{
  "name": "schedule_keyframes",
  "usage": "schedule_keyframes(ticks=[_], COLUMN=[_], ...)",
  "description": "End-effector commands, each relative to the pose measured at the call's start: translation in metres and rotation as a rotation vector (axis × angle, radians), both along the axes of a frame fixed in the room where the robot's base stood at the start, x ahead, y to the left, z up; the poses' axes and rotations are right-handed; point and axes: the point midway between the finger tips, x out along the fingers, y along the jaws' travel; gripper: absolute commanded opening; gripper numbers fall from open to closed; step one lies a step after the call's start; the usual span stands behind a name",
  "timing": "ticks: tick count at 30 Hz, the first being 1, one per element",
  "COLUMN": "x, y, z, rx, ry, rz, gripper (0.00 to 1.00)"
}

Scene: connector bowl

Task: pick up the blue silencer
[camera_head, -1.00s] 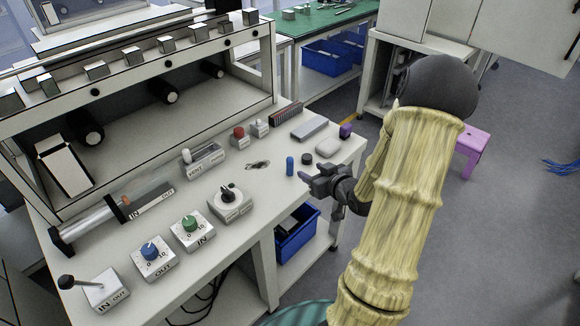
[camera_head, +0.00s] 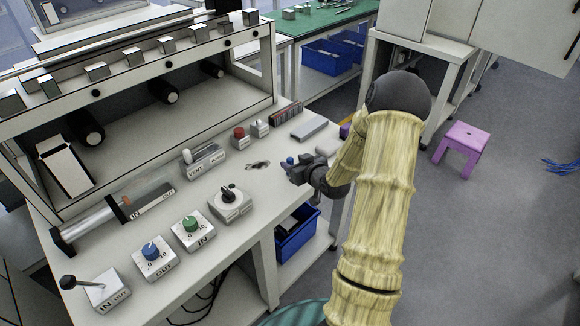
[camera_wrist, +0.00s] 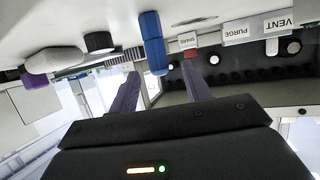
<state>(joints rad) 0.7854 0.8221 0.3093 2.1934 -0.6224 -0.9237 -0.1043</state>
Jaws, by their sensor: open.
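The blue silencer (camera_wrist: 153,40) is a small blue cylinder standing on the white table. In the wrist view, which is turned upside down, it shows ahead of and between the two fingers of my gripper (camera_wrist: 160,82). In the head view only its top (camera_head: 290,160) shows, just beyond my gripper (camera_head: 288,171), which hides the rest. My gripper is open and empty, low over the table. I cannot tell exactly how far the silencer is between the fingertips.
A black round cap (camera_wrist: 99,41) and a pale rounded piece (camera_wrist: 55,58) stand close to the silencer. A grey box (camera_head: 309,128), a purple block (camera_head: 345,130) and a red-button box (camera_head: 240,138) lie further back. Knob boxes fill the table's left front.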

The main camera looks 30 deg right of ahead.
Motion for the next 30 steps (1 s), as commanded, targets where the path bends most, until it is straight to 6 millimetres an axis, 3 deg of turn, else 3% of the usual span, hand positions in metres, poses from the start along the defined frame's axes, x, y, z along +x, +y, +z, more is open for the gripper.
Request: schedule_keyframes(ticks=[12, 29, 30], x=[0.045, 0.047, 0.047], y=[0.004, 0.004, 0.004], z=[-0.018, -0.02, -0.02], rx=[0.0, 0.0, 0.0], ry=[0.0, 0.0, 0.0], rz=[0.001, 0.0, 0.0], gripper=[0.48, 0.48, 0.42])
